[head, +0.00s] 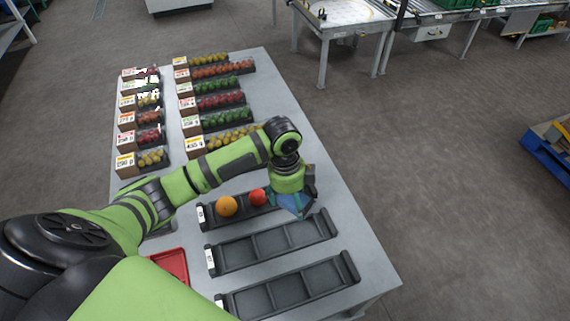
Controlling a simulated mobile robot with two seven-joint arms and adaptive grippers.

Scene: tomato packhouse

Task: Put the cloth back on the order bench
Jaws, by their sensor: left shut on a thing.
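My left gripper (296,196) reaches down over the right part of the grey bench (352,228). It is shut on a blue cloth (292,208), which shows bunched below it. The cloth is at the right end of the nearest-to-middle black tray (268,208), beside a red tomato (258,197). I cannot tell whether the cloth touches the tray. The gripper's fingers are mostly hidden by its own body. My right gripper is not in view.
An orange fruit (226,206) sits in the same tray. Two empty black trays (262,241) (288,280) lie nearer. A red tray (171,264) is at the left. Several filled, price-labelled trays (222,119) stand farther back. The bench's right strip is bare.

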